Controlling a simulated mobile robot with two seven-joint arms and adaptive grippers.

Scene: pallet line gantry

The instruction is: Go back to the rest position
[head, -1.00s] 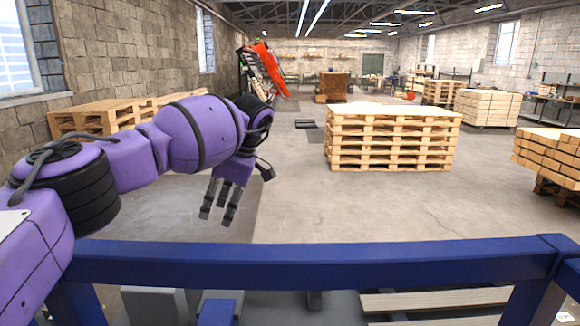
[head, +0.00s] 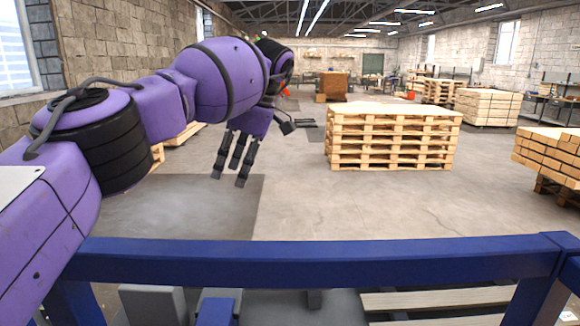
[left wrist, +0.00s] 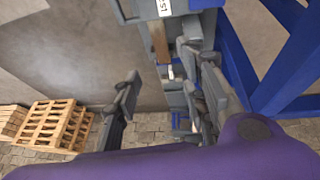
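My left arm reaches in from the left in the head view, over the blue rail. My left gripper (head: 231,176) hangs fingers-down beyond the rail, in free air above the grey floor. In the left wrist view the left gripper (left wrist: 172,72) has its dark fingers spread wide apart, with nothing between them. My right arm and gripper show in neither view.
A blue rail (head: 320,262) crosses the front, with slatted wood (head: 430,300) below it. A pallet stack (head: 392,140) stands beyond, and timber (head: 548,150) at right. Pallets (left wrist: 50,124) show in the left wrist view. The floor between is clear.

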